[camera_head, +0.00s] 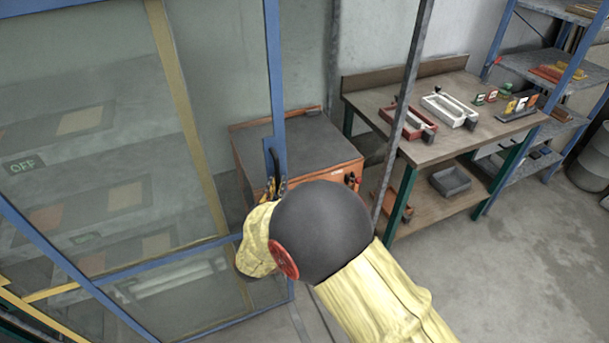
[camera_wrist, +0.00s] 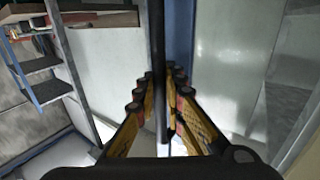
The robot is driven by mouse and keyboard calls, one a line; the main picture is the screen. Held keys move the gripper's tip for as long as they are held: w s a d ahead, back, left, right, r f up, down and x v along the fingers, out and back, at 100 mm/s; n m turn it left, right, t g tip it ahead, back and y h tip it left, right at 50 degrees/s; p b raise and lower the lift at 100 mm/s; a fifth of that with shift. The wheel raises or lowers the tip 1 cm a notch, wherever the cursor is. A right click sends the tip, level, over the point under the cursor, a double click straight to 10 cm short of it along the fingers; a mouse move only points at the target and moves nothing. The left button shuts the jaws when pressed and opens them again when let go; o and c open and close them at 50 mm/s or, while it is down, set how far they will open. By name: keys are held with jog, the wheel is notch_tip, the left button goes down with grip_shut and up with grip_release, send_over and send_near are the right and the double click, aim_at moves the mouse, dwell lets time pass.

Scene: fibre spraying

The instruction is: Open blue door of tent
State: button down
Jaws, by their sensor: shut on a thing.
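The blue door (camera_head: 274,80) of the tent is a blue frame with a clear panel, at the left of the head view. Its upright edge stands near the picture's middle. My gripper (camera_head: 278,184) is at this edge, beside a blue plate on it, its fingertips partly hidden by my yellow-covered wrist. In the wrist view, my gripper (camera_wrist: 163,90) has its black-and-yellow fingers on both sides of a dark upright bar, the door handle (camera_wrist: 158,45). A blue upright (camera_wrist: 181,35) shows just behind. How far the door stands open is hard to tell.
An orange cabinet with a dark top (camera_head: 300,145) stands close behind the door edge. A workbench (camera_head: 375,97) with trays is to the right, with a metal shelf (camera_head: 535,65) beyond. A thin grey post (camera_head: 412,85) rises near my arm. Floor at lower right is clear.

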aim_at(265, 177)
jog(key=shift+s+a, duration=0.3)
jog(key=shift+a, duration=0.55)
jog(key=shift+s+a, duration=0.35)
jog(key=shift+a, duration=0.5)
jog(key=shift+s+a, duration=0.3)
jog(key=shift+a, duration=0.55)
jog(key=c, duration=1.9)
grip_release()
jog(key=v, duration=1.2)
jog(key=shift+f, duration=0.1)
